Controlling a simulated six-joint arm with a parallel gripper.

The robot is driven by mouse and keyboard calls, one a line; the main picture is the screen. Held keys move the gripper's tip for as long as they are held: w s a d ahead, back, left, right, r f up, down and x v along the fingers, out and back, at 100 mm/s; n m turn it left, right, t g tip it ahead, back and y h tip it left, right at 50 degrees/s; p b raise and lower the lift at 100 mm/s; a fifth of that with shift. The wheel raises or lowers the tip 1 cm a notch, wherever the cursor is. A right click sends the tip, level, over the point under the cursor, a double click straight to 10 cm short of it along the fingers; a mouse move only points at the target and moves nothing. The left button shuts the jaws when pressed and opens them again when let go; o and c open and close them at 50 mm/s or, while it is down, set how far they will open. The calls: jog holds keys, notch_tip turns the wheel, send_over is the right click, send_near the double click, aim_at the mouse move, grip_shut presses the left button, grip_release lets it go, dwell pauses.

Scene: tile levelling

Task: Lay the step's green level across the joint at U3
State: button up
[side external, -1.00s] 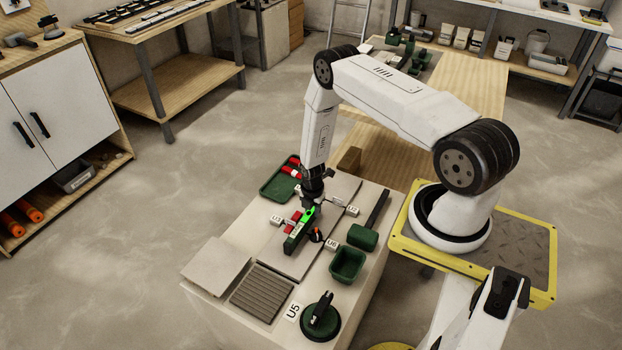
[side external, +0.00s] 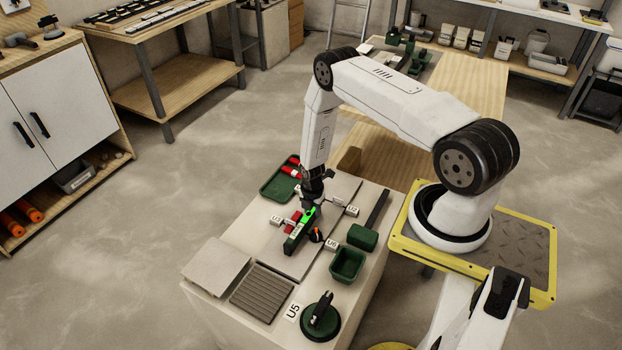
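The green level (side external: 295,240) is a long narrow bar with a bright green part near its far end. It runs diagonally across the pale tiles (side external: 290,262) in the middle of the worktop. The U3 label (side external: 276,220) is just left of it, with a red piece (side external: 292,219) between them. My gripper (side external: 311,205) points down at the far end of the level and meets it in the picture. Its fingertips are too small and dark to show whether they grip. Whether the level rests fully on the tiles cannot be told. The joint is largely hidden.
An orange-and-black knob (side external: 316,235) and the U6 label (side external: 331,244) are right of the level. A green tray (side external: 275,188) with red pieces is behind.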

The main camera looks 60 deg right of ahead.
jog(key=o, duration=0.3)
jog(key=shift+r, duration=0.1)
jog(key=shift+r, duration=3.8)
jog(key=shift+r, duration=0.1)
